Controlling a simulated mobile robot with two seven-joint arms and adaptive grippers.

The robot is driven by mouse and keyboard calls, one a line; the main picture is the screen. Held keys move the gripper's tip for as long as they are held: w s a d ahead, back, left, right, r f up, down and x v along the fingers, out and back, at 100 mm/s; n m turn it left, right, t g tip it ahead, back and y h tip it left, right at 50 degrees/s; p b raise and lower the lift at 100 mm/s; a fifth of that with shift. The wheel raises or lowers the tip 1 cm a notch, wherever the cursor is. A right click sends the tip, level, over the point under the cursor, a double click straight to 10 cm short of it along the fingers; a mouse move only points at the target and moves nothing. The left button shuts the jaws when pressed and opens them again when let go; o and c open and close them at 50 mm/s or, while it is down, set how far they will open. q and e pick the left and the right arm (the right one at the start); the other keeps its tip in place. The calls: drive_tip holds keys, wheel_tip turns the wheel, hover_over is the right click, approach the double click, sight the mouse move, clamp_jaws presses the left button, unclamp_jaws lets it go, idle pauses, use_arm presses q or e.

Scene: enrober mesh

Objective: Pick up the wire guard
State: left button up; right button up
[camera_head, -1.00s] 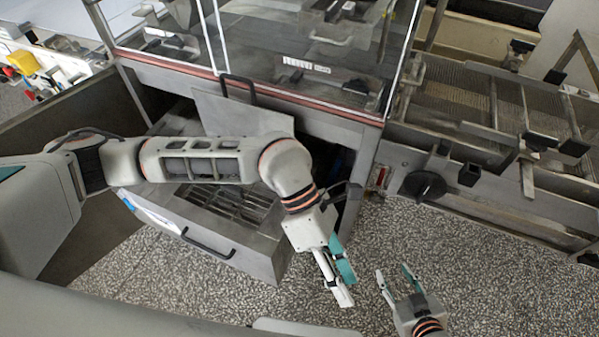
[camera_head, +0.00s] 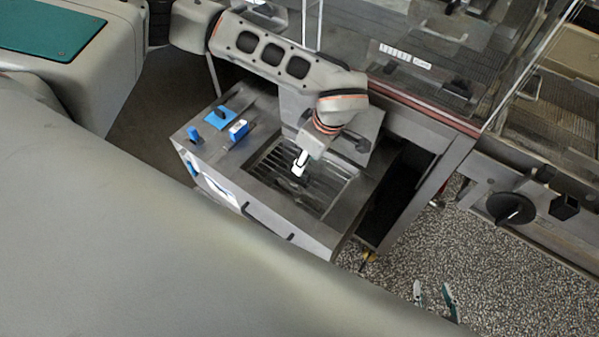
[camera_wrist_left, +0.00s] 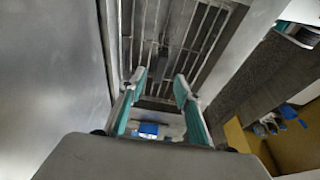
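The wire guard (camera_head: 325,188) looks to be the metal grate of parallel bars set in the top opening of a steel cabinet (camera_head: 237,172). My left gripper (camera_head: 300,164) is over the grate in the head view, pointing down and partly hiding it. In the left wrist view the gripper's two teal-lined fingers (camera_wrist_left: 157,82) are spread apart with nothing between them. The grate's bars (camera_wrist_left: 200,35) lie beyond the fingertips, with a dark piece in their middle. I cannot tell whether the fingers touch the grate. My right gripper (camera_head: 435,296) is open and empty over the speckled floor.
Blue items (camera_head: 238,130) sit on the cabinet's left top. A raised steel lid (camera_head: 352,122) stands behind the grate. A machine with clear panels (camera_head: 430,60) is behind, and a black knob (camera_head: 511,209) is at the right.

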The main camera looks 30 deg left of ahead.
use_arm(q)
drive_tip(key=x, duration=0.5)
drive_tip(key=shift+a+f, duration=0.1)
clamp_jaws()
